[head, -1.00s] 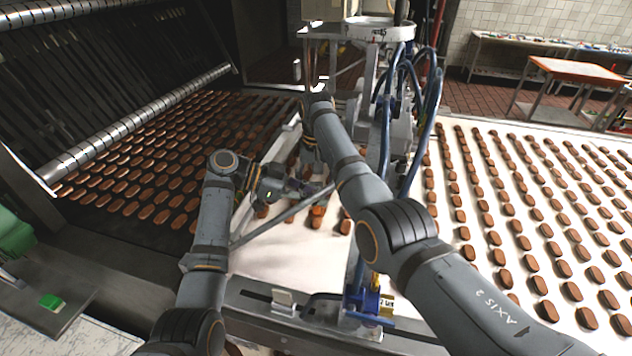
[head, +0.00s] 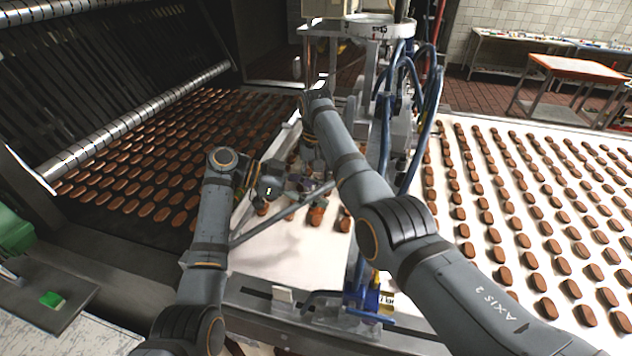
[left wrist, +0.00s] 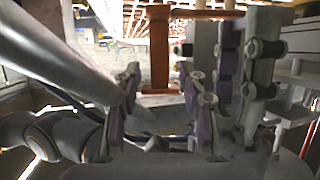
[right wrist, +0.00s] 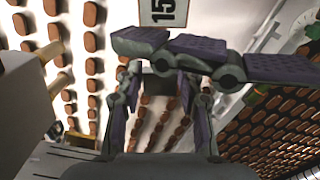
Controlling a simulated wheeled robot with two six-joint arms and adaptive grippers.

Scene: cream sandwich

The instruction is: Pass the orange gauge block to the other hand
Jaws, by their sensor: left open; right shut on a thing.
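An orange-brown I-shaped piece, which looks like the gauge block (left wrist: 160,50), stands ahead of my left fingers in the left wrist view. My left gripper (left wrist: 163,88) is open, its purple-padded fingers apart and empty. My right gripper's fingers (left wrist: 245,60) show close by on the right of that view. In the head view my left gripper (head: 272,188) is beside the right one, whose tips are too small to tell. In the right wrist view my right gripper (right wrist: 163,75) has other purple-padded fingers across its tips. Its hold on the block is hidden there.
Brown biscuits lie in rows on the white belt (head: 270,258) below the grippers and on the dark belt to the left. A metal frame with blue hoses (head: 430,110) stands just behind my right arm. A green-buttoned panel (head: 50,300) is at lower left.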

